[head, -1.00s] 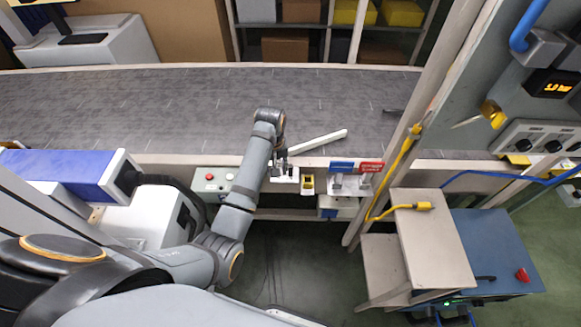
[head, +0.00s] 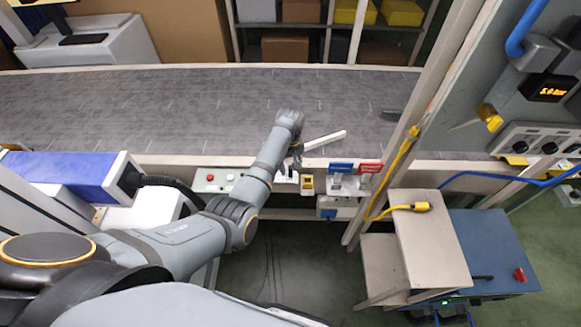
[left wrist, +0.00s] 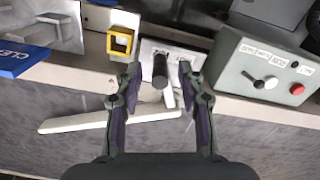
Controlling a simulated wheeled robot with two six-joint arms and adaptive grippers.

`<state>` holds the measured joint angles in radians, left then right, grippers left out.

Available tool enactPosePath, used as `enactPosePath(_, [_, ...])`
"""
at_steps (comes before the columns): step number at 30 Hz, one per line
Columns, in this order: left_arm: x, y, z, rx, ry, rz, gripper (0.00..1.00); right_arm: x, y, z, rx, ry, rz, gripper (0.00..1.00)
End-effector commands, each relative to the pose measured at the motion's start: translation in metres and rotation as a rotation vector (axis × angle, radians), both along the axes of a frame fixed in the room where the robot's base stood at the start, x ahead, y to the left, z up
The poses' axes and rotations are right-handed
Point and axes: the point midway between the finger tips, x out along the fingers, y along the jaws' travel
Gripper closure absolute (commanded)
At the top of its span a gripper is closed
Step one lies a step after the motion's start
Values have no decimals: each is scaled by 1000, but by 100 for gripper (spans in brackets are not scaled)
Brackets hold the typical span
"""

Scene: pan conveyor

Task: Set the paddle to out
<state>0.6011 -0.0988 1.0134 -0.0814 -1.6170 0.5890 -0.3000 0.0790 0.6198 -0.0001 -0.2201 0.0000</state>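The paddle is a long white bar (head: 325,139) lying slantwise over the grey belt near its front edge; it also shows in the left wrist view (left wrist: 85,122). A dark upright handle (left wrist: 160,68) stands on a white labelled plate (left wrist: 183,55) at the belt's front rail. The plate's lettering is too small to read. My left gripper (left wrist: 160,82) is open, with one finger on each side of the handle and a gap on both sides. In the head view, my left gripper (head: 290,160) is over the plate, partly hidden by its arm. My right gripper is not in view.
A control box (head: 218,181) with red and white buttons is left of the plate. A yellow-framed part (head: 307,184) and blue and red signs (head: 370,167) are to its right. A slanting post (head: 405,130) with a yellow cable stands farther right. The belt (head: 150,105) is mostly clear.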

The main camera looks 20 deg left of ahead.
Motion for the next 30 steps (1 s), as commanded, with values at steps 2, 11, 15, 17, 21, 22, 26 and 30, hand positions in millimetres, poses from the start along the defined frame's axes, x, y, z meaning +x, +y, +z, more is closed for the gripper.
enactPosePath(2, [0, 0, -6, -1, 1, 0, 61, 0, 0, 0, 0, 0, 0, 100])
enactPosePath(11, [0, 0, -9, 1, -1, 0, 61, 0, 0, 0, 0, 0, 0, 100])
enactPosePath(15, [0, 0, -9, 1, -1, 0, 80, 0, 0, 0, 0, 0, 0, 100])
enactPosePath(17, [0, 0, -9, 1, -1, 0, 88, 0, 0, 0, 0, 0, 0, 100])
enactPosePath(21, [0, 0, -9, 0, 0, 0, 100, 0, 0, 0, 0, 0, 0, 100])
enactPosePath(22, [0, 0, -9, 0, 0, 0, 100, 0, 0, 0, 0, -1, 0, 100])
enactPosePath(26, [0, 0, -9, 0, 0, 0, 100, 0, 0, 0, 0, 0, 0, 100])
enactPosePath(30, [0, 0, -8, 0, 0, -2, 100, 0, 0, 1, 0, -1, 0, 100])
